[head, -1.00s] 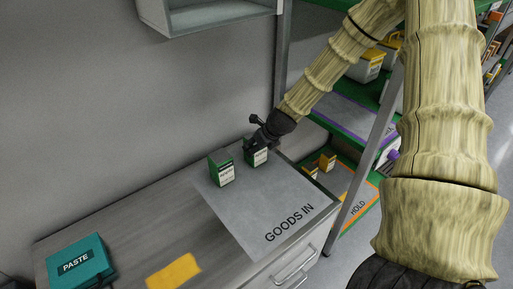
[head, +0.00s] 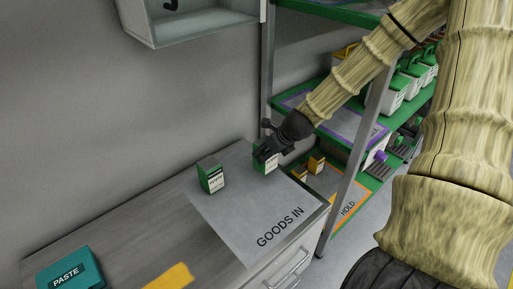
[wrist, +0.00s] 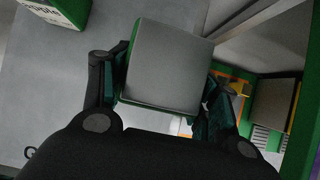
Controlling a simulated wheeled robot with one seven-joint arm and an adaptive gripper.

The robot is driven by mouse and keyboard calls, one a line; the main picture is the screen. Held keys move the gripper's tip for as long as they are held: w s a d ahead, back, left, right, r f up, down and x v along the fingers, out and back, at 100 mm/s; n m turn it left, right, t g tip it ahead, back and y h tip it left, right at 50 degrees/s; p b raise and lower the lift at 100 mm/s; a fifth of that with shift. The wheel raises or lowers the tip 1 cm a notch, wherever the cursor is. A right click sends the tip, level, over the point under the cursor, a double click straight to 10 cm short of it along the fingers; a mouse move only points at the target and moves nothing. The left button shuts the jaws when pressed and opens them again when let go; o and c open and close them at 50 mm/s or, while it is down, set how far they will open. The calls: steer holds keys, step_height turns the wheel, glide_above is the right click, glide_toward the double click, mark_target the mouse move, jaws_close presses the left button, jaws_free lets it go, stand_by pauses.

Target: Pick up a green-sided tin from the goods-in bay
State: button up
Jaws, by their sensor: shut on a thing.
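My gripper (head: 270,151) is shut on a green-sided tin (head: 271,161) at the far right of the goods-in bay (head: 240,213). In the wrist view this tin (wrist: 168,68) shows its grey top between the two fingers (wrist: 165,90), with a green edge below. Whether its base touches the bay is hard to tell. A second green-sided tin (head: 211,175) with a white label stands upright on the bay, left of the held one. Its lower corner also shows at the top left of the wrist view (wrist: 62,10).
A metal-framed rack stands right of the counter, its post (head: 350,160) close to my arm. Its low hold shelf (head: 352,200) carries small yellow boxes (head: 316,163). A teal paste box (head: 70,272) sits at the counter's left. A grey wall cabinet (head: 195,22) hangs above.

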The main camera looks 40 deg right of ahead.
steer(key=s+d, duration=0.2)
steer(key=s, duration=0.4)
steer(key=shift+s+d+r, duration=0.15)
steer(key=shift+d+r, duration=0.15)
steer(key=shift+r, duration=0.05)
